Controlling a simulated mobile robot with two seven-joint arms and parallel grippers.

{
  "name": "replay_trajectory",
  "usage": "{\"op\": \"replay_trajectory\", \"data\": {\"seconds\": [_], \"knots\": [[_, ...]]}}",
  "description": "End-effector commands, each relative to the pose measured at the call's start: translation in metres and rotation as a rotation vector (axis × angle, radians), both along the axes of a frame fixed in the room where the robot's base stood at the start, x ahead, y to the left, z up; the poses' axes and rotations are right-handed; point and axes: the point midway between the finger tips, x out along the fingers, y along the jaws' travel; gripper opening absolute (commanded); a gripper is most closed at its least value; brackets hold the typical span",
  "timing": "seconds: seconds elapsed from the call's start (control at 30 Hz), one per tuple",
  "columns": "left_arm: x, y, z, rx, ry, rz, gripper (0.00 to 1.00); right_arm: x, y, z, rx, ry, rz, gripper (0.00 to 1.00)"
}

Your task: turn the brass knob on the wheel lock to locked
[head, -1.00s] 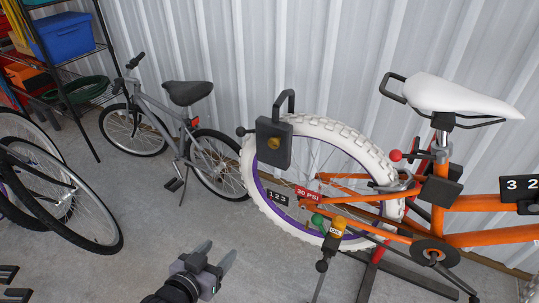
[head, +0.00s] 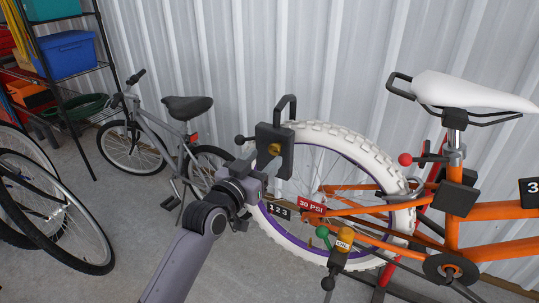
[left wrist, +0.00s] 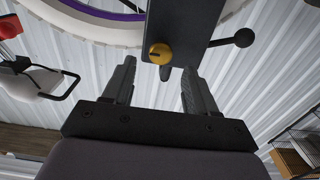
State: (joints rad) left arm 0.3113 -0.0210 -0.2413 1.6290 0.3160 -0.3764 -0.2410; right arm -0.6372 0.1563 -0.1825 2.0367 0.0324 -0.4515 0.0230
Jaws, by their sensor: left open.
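The wheel lock (head: 286,140) is a dark block with a shackle on top, hung on the white rear tire (head: 345,140) of the orange bike. Its round brass knob (head: 275,149) sits on the front face. It also shows in the left wrist view (left wrist: 160,54), with a dark slot in it. My left gripper (left wrist: 157,80) is open and empty in front of the lock, its two fingers apart on either side of the knob, which appears just beyond the fingertips. I cannot tell whether they touch. My right gripper is not in view.
A black lever with a ball end (head: 240,139) sticks out left of the lock. Number and red pressure tags (head: 311,204) and a green knob (head: 322,232) are below right. A grey bicycle (head: 165,130) stands behind left.

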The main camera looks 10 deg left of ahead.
Motion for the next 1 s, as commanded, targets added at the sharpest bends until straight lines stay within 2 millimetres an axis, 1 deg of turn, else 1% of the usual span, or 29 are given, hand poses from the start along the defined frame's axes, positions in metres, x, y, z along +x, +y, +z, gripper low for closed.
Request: {"op": "replay_trajectory", "data": {"seconds": [0.03,0.1,0.3,0.5,0.73,0.77,0.8,0.87,0.9,1.0], "knots": [[0.007,-0.002,0.0,0.0,-0.001,0.0,0.57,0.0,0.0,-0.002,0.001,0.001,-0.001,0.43],[0.015,-0.005,0.0,-0.001,-0.002,0.0,0.57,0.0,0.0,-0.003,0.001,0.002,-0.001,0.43],[0.031,-0.011,0.0,-0.001,0.0,0.0,0.57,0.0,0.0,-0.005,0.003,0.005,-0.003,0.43],[0.036,-0.013,-0.001,-0.001,0.0,0.001,0.57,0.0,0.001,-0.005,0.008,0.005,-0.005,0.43],[0.036,-0.013,0.0,0.0,0.0,0.001,0.57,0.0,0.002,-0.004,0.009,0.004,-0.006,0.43],[0.036,-0.013,0.0,0.0,0.0,0.001,0.47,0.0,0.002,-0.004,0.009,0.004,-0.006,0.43],[0.036,-0.013,0.0,0.0,0.0,0.001,0.34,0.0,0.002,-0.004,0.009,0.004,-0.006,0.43],[0.036,-0.013,0.0,0.0,0.0,0.001,0.15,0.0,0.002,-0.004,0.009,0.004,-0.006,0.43],[0.036,-0.013,0.0,0.0,0.0,0.001,0.03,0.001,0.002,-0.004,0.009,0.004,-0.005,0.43],[0.036,-0.013,0.0,0.0,0.0,0.001,0.03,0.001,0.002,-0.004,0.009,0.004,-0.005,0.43]]}}
